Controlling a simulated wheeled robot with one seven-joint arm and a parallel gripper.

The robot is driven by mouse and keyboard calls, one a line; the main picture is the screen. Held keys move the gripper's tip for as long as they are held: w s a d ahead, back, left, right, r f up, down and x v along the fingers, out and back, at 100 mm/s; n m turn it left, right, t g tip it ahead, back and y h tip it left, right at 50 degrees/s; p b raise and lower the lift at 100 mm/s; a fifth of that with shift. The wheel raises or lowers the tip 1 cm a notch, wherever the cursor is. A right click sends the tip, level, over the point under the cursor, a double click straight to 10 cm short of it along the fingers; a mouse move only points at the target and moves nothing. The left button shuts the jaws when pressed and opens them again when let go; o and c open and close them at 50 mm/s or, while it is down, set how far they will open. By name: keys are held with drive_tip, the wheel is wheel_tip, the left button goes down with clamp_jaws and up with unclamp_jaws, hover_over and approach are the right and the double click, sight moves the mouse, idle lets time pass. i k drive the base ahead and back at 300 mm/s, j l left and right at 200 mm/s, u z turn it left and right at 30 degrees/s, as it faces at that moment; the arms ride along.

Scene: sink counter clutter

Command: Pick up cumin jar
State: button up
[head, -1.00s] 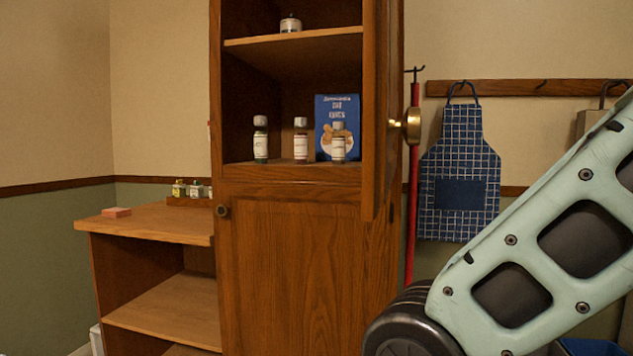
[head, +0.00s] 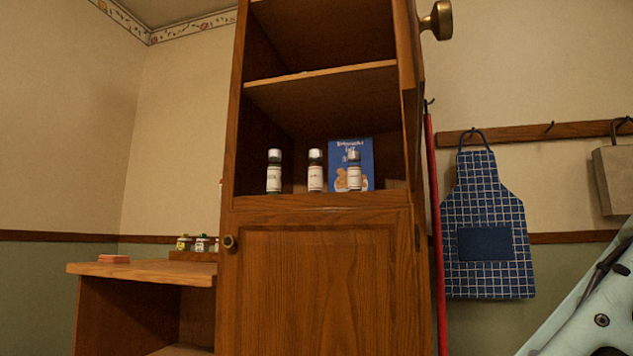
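Three small labelled jars stand upright in a row on the cabinet's middle shelf (head: 318,201): a left jar with dark contents (head: 274,172), a middle jar with reddish-brown contents (head: 315,171), and a right jar with pale contents (head: 354,170). The labels are too small to tell which is the cumin jar.
A blue box (head: 343,152) stands behind the right jar. The upper cabinet door with its brass knob (head: 437,20) is open at the right. The lower door (head: 318,285) is shut. A wooden side counter (head: 150,271) is at left; a blue checked apron (head: 487,225) hangs at right.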

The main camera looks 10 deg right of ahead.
sight(354, 170)
drive_tip(key=i+j+z, duration=0.1)
drive_tip(key=j, duration=0.25)
drive_tip(key=i+j+z, duration=0.1)
drive_tip(key=i+j, duration=0.15)
drive_tip(key=i+j+z, duration=0.1)
drive_tip(key=j, duration=0.35)
drive_tip(key=i+j+z, duration=0.1)
drive_tip(key=j, duration=0.25)
drive_tip(key=i+j+z, duration=0.1)
drive_tip(key=j, duration=0.25)
drive_tip(key=i+j, duration=0.3)
drive_tip(key=i+j+z, duration=0.15)
drive_tip(key=j, duration=0.35)
drive_tip(key=i+j, duration=0.35)
drive_tip(key=i+j+z, duration=0.1)
drive_tip(key=i+j, duration=0.2)
drive_tip(key=j, duration=0.25)
